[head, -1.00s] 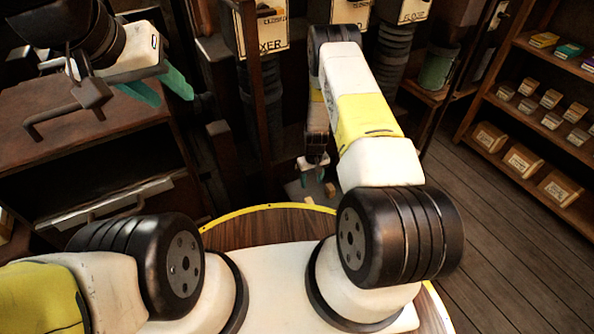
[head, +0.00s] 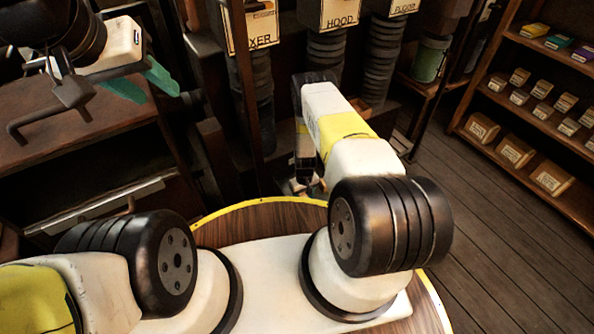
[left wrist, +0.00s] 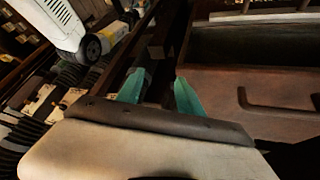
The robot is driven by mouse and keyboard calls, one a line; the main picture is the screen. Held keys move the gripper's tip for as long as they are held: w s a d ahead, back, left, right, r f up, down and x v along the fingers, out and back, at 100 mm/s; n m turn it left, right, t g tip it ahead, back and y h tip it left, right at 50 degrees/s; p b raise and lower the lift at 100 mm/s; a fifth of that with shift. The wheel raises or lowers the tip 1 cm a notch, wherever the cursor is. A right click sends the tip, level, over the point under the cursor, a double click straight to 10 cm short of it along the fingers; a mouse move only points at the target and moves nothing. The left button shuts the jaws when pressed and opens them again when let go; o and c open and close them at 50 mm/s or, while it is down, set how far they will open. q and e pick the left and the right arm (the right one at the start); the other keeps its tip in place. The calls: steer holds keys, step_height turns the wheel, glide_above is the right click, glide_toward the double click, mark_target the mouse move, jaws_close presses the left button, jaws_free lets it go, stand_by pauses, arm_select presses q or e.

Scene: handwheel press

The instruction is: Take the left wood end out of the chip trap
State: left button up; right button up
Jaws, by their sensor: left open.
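My left gripper (head: 155,88) is at the upper left of the head view, with its two green fingers apart and nothing between them. The open fingers also show in the left wrist view (left wrist: 157,88), pointing toward dark framing. My right gripper (head: 298,187) hangs low behind the round wood-topped base, mostly hidden by my right arm; its fingers are too small and covered to read. I cannot make out the chip trap or the left wood end in either current view; the floor area around my right gripper is largely hidden.
A brown cabinet (head: 75,140) with open shelves stands at the left, below my left gripper. Labelled posts with dark ribbed hoses (head: 328,65) line the back. A green bucket (head: 430,58) stands behind right. Shelves (head: 545,100) fill the right; the plank floor (head: 480,220) before them is clear.

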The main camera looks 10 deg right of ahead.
jaws_close()
